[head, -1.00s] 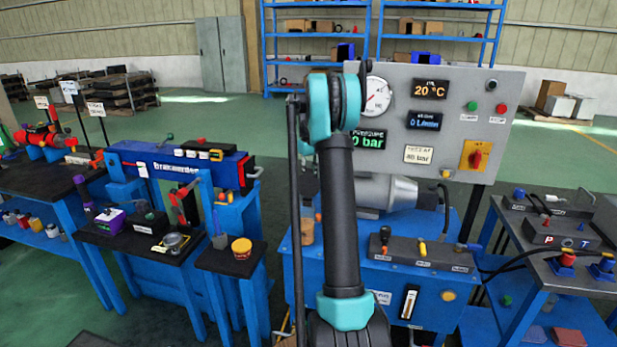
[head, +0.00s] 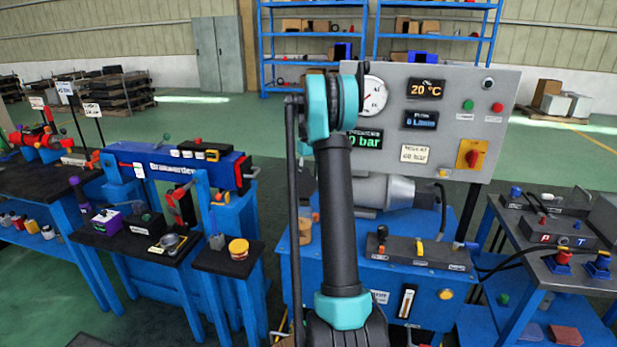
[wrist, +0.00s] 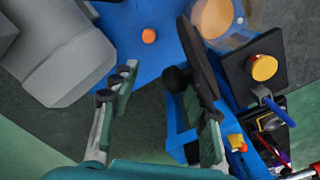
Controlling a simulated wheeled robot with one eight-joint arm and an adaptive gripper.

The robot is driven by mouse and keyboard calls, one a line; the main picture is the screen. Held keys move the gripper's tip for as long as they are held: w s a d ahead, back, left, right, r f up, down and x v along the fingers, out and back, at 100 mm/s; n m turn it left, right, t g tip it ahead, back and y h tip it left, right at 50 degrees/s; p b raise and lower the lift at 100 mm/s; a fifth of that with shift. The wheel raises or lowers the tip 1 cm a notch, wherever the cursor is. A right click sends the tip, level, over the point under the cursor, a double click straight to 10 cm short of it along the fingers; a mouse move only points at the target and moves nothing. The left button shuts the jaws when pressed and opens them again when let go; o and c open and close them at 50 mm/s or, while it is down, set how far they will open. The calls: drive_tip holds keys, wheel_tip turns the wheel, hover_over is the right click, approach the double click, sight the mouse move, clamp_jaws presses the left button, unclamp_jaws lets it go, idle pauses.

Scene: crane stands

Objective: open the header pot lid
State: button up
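A clear cylinder with a tan top or filling (wrist: 212,17) stands at the blue hydraulic unit, at the top of the wrist view. In the head view a tan cylinder (head: 305,232) shows at the unit's left edge, partly behind my arm. The gripper is not visible in the head view.
A grey control panel (head: 450,130) rises behind the blue unit (head: 355,268). A grey motor (wrist: 70,65) is at left in the wrist view. Green floor is open behind.

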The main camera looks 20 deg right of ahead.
drive_tip(key=shift+a+r, duration=0.1)
drive_tip(key=shift+a, duration=0.05)
wheel_tip(320, 180, up, 12)
idle(0.6)
idle(0.3)
